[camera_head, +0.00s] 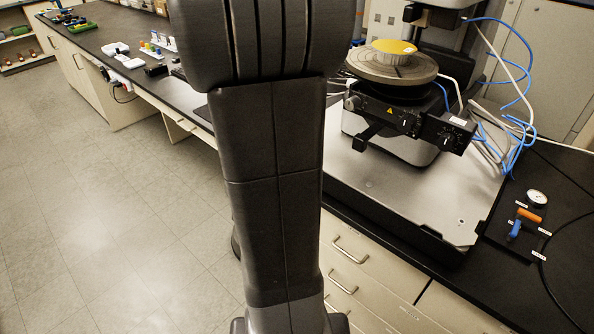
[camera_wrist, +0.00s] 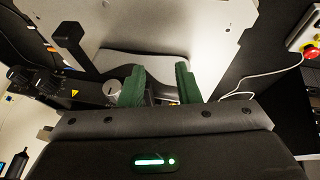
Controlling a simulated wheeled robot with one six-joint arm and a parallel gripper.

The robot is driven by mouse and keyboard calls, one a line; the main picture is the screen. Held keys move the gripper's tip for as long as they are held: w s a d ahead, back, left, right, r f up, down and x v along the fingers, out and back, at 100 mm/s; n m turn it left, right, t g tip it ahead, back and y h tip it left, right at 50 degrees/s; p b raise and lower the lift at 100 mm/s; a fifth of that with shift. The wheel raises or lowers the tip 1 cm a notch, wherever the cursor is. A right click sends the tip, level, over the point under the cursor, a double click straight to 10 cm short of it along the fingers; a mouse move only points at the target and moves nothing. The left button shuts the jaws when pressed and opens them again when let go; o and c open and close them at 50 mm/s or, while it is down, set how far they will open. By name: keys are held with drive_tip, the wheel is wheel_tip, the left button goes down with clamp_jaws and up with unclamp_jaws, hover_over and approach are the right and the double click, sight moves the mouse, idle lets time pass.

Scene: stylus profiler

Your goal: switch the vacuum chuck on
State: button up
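The round chuck (camera_head: 378,66) sits on top of the profiler in the head view, with a gold-coloured wafer (camera_head: 394,47) on it. To the right, a dark panel (camera_head: 497,236) on the bench carries a round gauge (camera_head: 537,198) and a valve with an orange lever (camera_head: 529,215) and a blue part (camera_head: 514,230); its labels are too small to read. My gripper (camera_wrist: 160,87) shows in the wrist view, its green fingers apart with no held object visible. It is over the profiler's base plate, close to the black stage housing (camera_wrist: 50,84). My gripper is hidden in the head view.
A black control box (camera_head: 446,132) projects from the profiler's front. Blue and white tubes (camera_head: 517,120) loop at its right. A red button (camera_wrist: 311,52) shows in the wrist view. My arm blocks the middle of the head view. The floor (camera_head: 110,230) at left is clear.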

drive_tip(key=s+a+f+n+t+y+p, duration=0.1)
drive_tip(key=s+a+f+n+y, duration=0.1)
drive_tip(key=s, duration=0.4)
drive_tip(key=s+a+f+n+t+y+p, duration=0.1)
drive_tip(key=s+a+f+n+y+p, duration=0.1)
drive_tip(key=s+f+y, duration=0.3)
drive_tip(key=shift+s+f+n+p, duration=0.3)
drive_tip(key=shift+s+f+n, duration=0.1)
drive_tip(key=shift+s+f, duration=0.6)
drive_tip(key=shift+o, duration=0.4)
drive_tip(key=shift+s+r, duration=0.1)
